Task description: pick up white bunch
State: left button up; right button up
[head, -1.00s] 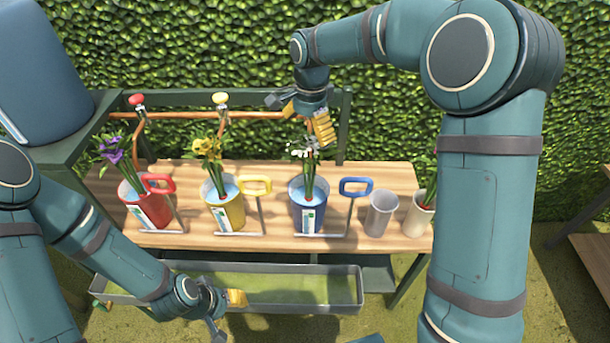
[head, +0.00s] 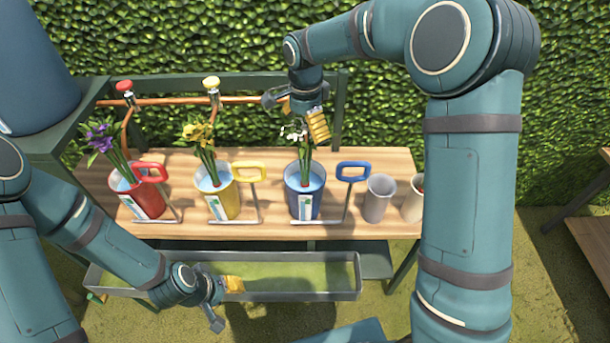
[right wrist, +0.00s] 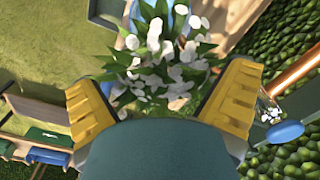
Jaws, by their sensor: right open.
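The white bunch (head: 296,133) stands upright in the blue bucket (head: 304,205), its stems in pale blue water. My right gripper (head: 306,120) is above the bunch, at its top. In the right wrist view the white flowers (right wrist: 160,55) and green leaves lie between and just beyond the two yellow fingers of the open right gripper (right wrist: 162,105). I cannot tell whether the fingers touch them. My left gripper (head: 228,300) is low at the left, over the trough in front of the table; its jaw opening is unclear.
A red bucket (head: 145,203) with purple flowers and a yellow bucket (head: 226,203) with yellow flowers stand left on the wooden table (head: 275,232). A grey cup (head: 377,200) is at right. A copper pipe (head: 170,102) runs behind.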

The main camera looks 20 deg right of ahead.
notch_tip(320, 180, down, 4)
jog(key=shift+w+f+b, duration=0.1)
jog(key=shift+f+b, duration=0.1)
jog(key=shift+b, duration=0.35)
jog(key=shift+r, duration=0.1)
jog(key=c, duration=1.3)
jog(key=shift+r, duration=0.1)
notch_tip(320, 180, up, 10)
jog(key=p, duration=0.2)
jog(key=shift+p, duration=0.3)
